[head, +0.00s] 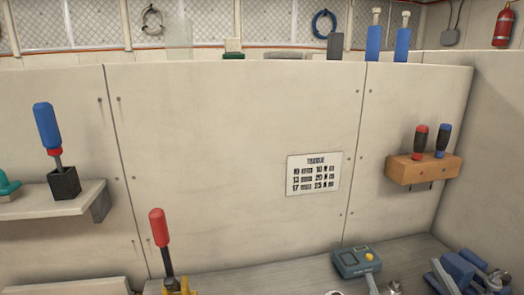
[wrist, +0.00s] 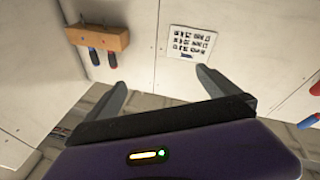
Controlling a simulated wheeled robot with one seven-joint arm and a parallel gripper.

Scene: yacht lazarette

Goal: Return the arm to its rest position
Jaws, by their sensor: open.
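My gripper (wrist: 160,77) shows in the wrist view with its two dark fingers spread wide. Nothing is between them. Behind the fingertips are the pale wall panels, a wooden tool holder (wrist: 97,40) and a white torque card (wrist: 188,43). The fingers look clear of both. Neither my arm nor my gripper shows in the head view, so the arm's overall pose is hidden.
A grey-blue torque meter (head: 357,260) and a blue vise (head: 462,270) stand on the bench. A red-handled tool (head: 160,228) stands at front left. A shelf (head: 60,203) bears a blue-handled screwdriver (head: 47,127).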

